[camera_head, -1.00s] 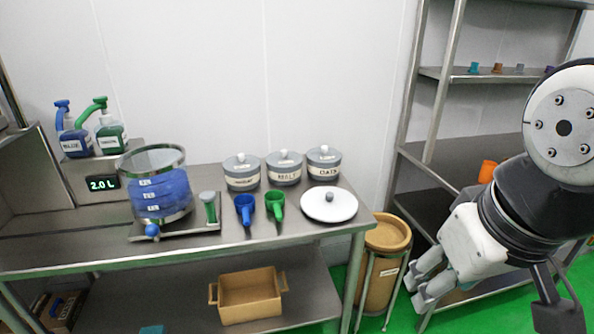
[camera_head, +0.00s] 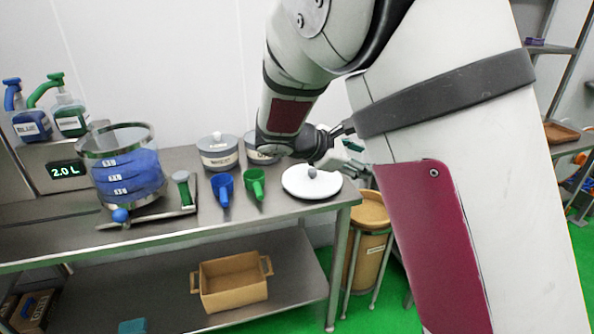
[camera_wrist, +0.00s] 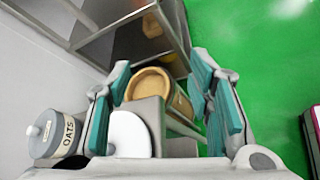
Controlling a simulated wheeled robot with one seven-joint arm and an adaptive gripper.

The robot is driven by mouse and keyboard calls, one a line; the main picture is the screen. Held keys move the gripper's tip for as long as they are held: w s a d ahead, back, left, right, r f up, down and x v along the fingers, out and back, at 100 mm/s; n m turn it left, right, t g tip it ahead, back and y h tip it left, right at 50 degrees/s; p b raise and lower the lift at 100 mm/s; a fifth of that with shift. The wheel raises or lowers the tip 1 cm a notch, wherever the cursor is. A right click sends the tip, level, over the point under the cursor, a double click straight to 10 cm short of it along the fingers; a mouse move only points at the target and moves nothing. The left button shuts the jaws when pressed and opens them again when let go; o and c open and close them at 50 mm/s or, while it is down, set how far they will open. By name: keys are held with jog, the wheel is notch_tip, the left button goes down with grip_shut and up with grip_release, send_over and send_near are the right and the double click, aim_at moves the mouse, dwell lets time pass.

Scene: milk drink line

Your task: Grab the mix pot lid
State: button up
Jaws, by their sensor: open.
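The mix pot lid, a white disc (camera_head: 296,190) with a grey knob, lies flat at the right end of the steel table. In the wrist view the lid (camera_wrist: 128,138) is partly cut off behind the gripper base and left finger, and its knob is not clear. My gripper (camera_head: 345,158) is partly hidden by my arm in the head view, near and above the lid's right side. In the wrist view my gripper (camera_wrist: 161,65) has its teal-padded fingers wide apart with nothing between them. No contact with the lid shows.
The oats pot (camera_wrist: 58,135) stands close beside the lid. A blue scoop (camera_head: 223,187) and a green scoop (camera_head: 255,183) lie left of it. A clear pot of blue liquid (camera_head: 128,175) stands further left. A tan bin (camera_head: 368,240) stands beyond the table's right end.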

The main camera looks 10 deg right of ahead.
aim_at(310, 172)
jog(key=w+a+f+n+t+h+b, duration=0.1)
jog(key=w+a+f+n+t, duration=0.35)
jog(key=w+a, duration=0.25)
jog(key=w+a+f+n+t+h+b, duration=0.1)
jog(key=w+a+f+n+t, duration=0.25)
jog(key=w+a+n, duration=0.3)
jog(key=shift+y, duration=0.3)
jog(key=f, duration=0.4)
jog(key=w+d+f, duration=0.1)
jog(key=f, duration=0.2)
jog(key=shift+f, duration=0.1)
jog(key=shift+b+x, duration=0.45)
jog(key=shift+x, duration=2.85)
grip_shut()
